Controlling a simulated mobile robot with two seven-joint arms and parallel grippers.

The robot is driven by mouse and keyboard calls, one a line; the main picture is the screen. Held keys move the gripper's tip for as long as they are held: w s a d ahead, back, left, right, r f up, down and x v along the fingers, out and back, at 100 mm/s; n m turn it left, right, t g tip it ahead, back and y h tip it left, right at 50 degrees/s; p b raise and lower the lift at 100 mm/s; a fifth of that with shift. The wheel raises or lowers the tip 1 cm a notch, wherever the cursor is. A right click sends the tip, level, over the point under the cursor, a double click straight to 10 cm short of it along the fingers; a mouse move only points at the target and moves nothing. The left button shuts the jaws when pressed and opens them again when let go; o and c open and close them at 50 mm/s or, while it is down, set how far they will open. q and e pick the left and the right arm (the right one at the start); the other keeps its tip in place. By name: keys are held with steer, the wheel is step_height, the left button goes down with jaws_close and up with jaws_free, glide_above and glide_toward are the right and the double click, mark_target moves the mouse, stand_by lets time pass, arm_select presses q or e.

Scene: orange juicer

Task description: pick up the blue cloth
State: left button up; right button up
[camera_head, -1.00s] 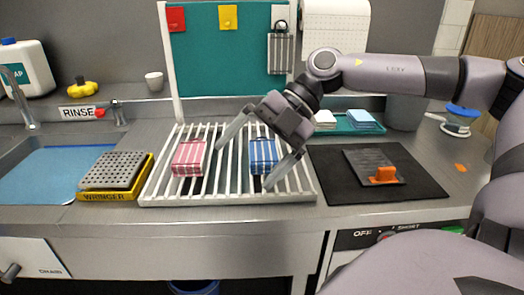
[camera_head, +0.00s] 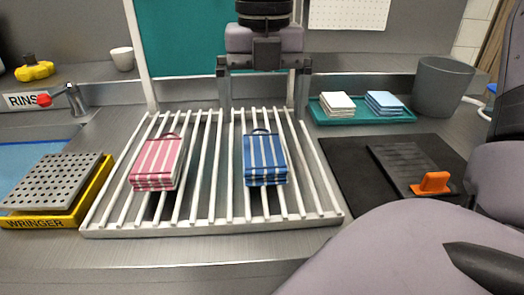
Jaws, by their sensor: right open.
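The blue-and-white striped cloth (camera_head: 264,160) lies folded on the right half of the white slatted rack (camera_head: 215,228), with a dark loop at its far end. My right gripper (camera_head: 262,108) is open and empty, pointing down. Its two fingers are spread wider than the cloth, one on each side in the picture, near the cloth's far end. They do not touch the cloth; their exact height above the rack is hard to tell. My left gripper is not in view.
A red-and-white striped cloth (camera_head: 158,162) lies left on the same rack. A yellow wringer (camera_head: 60,205) stands left of it. At right are a black mat (camera_head: 345,175) with an orange-handled scraper (camera_head: 434,182), a teal tray (camera_head: 350,117) of folded cloths, and a grey bin (camera_head: 442,88).

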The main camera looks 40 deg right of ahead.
mark_target(264, 149)
step_height(264, 149, down, 7)
steer(key=shift+r+b, duration=0.1)
steer(key=shift+b, duration=0.2)
steer(key=c, duration=1.1)
